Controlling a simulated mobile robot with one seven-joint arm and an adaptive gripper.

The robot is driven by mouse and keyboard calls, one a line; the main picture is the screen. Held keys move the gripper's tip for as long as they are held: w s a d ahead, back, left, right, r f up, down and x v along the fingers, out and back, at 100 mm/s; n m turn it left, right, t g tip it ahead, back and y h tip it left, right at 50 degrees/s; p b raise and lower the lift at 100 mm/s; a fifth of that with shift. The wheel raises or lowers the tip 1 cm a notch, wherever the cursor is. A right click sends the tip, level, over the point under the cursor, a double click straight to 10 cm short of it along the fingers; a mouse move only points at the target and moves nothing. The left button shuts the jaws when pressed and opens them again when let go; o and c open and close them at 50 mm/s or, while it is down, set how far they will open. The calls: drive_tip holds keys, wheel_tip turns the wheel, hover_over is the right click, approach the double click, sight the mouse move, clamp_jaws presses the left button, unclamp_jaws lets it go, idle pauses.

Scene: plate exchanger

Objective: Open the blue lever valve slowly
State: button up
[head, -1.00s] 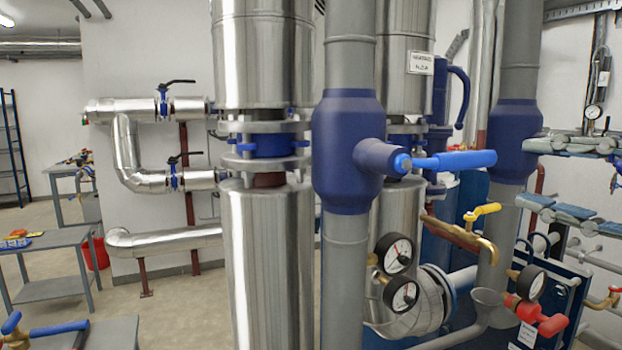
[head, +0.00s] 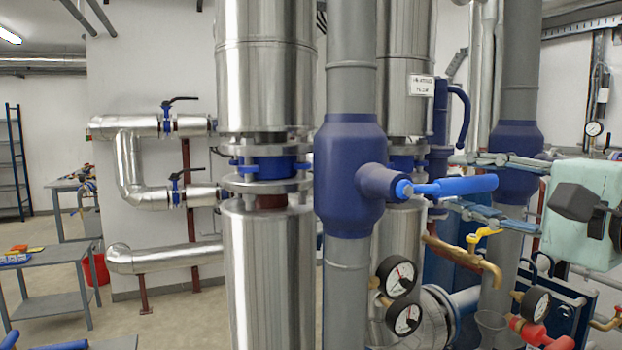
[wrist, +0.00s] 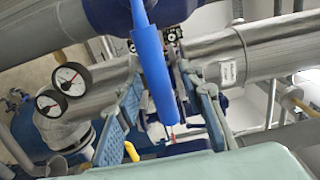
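The blue lever valve has a dark blue body (head: 347,165) on a vertical grey pipe. Its bright blue lever (head: 462,186) points right, roughly level, in the head view. In the wrist view the lever (wrist: 152,75) runs down from the top between my two fingers. My gripper (head: 458,181) is open, with one finger above the lever and one below it in the head view. It also shows open in the wrist view (wrist: 160,78), with gaps seen beside the lever. Whether either finger touches the lever cannot be told.
Two pressure gauges (head: 402,318) sit below the lever. A yellow-handled brass tap (head: 482,236) and a red valve (head: 540,332) are below my gripper. A second grey pipe with a blue body (head: 515,145) stands behind my fingers. Steel-clad columns (head: 265,80) stand left.

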drive_tip(key=shift+c, duration=0.4)
clamp_jaws()
drive_tip(key=shift+b, duration=0.6)
drive_tip(key=shift+r+n+b, duration=0.15)
drive_tip(key=shift+n+b, duration=0.3)
drive_tip(key=shift+n, duration=0.05)
drive_tip(key=shift+r+n+b, duration=0.5)
drive_tip(key=shift+r+b, duration=0.15)
drive_tip(key=shift+r, duration=0.15)
drive_tip(key=shift+o, duration=0.4)
unclamp_jaws()
drive_tip(key=v, duration=1.2)
